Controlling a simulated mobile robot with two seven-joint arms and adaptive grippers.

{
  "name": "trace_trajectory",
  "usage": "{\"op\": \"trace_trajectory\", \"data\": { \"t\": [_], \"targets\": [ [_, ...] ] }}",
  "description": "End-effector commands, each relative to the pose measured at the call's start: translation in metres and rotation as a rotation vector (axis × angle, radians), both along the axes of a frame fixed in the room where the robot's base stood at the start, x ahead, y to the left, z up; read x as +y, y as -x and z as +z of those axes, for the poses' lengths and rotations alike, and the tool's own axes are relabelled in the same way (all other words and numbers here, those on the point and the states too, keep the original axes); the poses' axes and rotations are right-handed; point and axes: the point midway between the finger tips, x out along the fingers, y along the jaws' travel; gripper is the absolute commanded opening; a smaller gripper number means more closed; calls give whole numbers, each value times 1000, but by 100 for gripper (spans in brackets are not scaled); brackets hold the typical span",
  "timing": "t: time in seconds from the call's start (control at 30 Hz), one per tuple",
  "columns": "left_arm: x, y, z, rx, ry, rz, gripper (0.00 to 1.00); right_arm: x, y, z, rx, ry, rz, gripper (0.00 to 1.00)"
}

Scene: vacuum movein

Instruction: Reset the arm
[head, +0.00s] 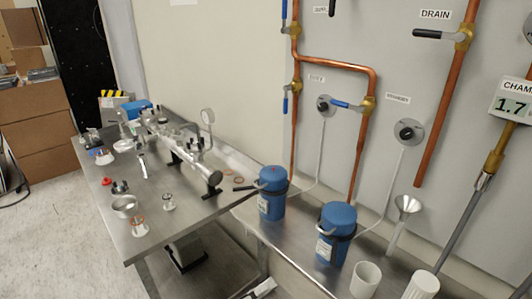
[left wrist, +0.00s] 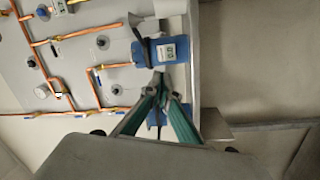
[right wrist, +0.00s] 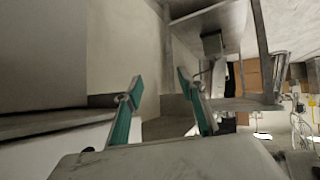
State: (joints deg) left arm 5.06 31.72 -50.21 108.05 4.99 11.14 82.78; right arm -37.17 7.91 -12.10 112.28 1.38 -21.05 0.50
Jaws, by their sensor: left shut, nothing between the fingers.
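My left gripper (left wrist: 161,76) shows in the left wrist view with its two green-sided fingers brought together at the tips, shut and empty. Behind its tips in that view is a blue canister (left wrist: 172,51) with a white label; I cannot tell the distance between them. My right gripper (right wrist: 155,84) shows in the right wrist view with its two green-sided fingers spread wide, open and empty. Neither gripper can be made out clearly in the head view.
A steel table (head: 112,215) at the left carries a metal tube assembly (head: 187,152), a gauge and small parts. Blue canisters (head: 271,205) (head: 337,240) and white cups (head: 366,279) stand on a steel bench by the wall. Copper pipes (head: 444,105) run along the wall.

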Motion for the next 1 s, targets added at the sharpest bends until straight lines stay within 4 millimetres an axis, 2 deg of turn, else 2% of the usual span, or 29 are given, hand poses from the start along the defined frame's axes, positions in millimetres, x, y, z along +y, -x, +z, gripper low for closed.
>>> {"op": "trace_trajectory", "data": {
  "t": [0.17, 0.27, 0.37, 0.5, 0.6, 0.77, 1.0],
  "targets": [
    [27, -3, -43, -169, -296, 212, 0, -1, 1, -3, 5, 2, 0, 40],
    [55, 0, -76, -232, -514, 302, 0, -1, 1, -3, 5, 2, 0, 40],
    [90, 14, -115, -267, -759, 354, 0, -1, 1, -2, 5, 2, 0, 40],
    [144, 46, -170, -276, -1095, 349, 0, -1, 1, -2, 3, 3, 1, 40],
    [173, 70, -197, -271, -1265, 309, 0, -1, 0, -1, 1, 3, 0, 40],
    [198, 93, -218, -267, -1403, 259, 0, -1, -1, 1, -3, 1, 1, 40],
    [202, 96, -221, -270, -1428, 246, 0, 0, -1, 2, -3, 1, 1, 40]
  ]
}}
